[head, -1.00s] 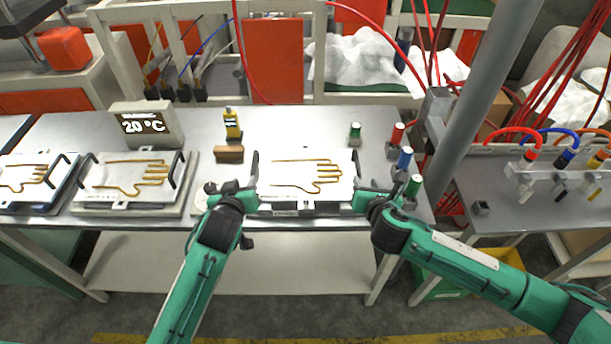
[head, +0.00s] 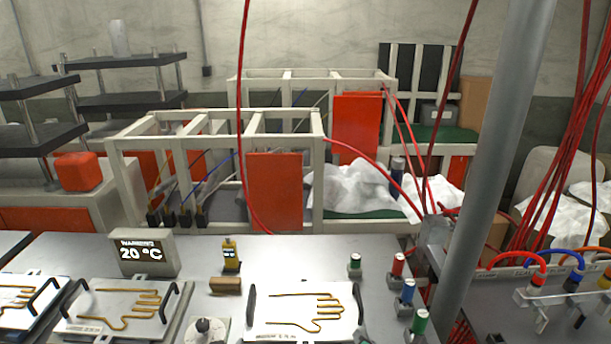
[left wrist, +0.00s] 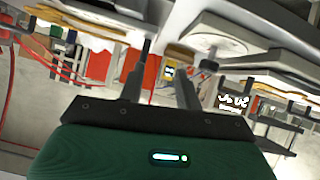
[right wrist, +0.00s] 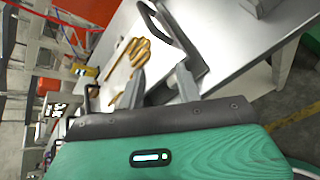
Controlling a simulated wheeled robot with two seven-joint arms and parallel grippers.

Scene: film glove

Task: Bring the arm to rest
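A white plate with a gold hand-shaped outline (head: 262,318) and black handles lies on the grey metal table (head: 330,250) at the lower middle of the head view. It also shows in the right wrist view (right wrist: 125,65). My arms are out of the head view. In the tilted left wrist view my left gripper (left wrist: 163,75) has its two fingers apart with nothing seen held. In the right wrist view my right gripper (right wrist: 160,82) has its fingers apart and empty, near a black plate handle (right wrist: 172,30); I cannot tell whether it touches.
A second hand plate (head: 85,318) lies at left below a display reading 20 °C (head: 145,252). A grey post (head: 478,190) rises at right.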

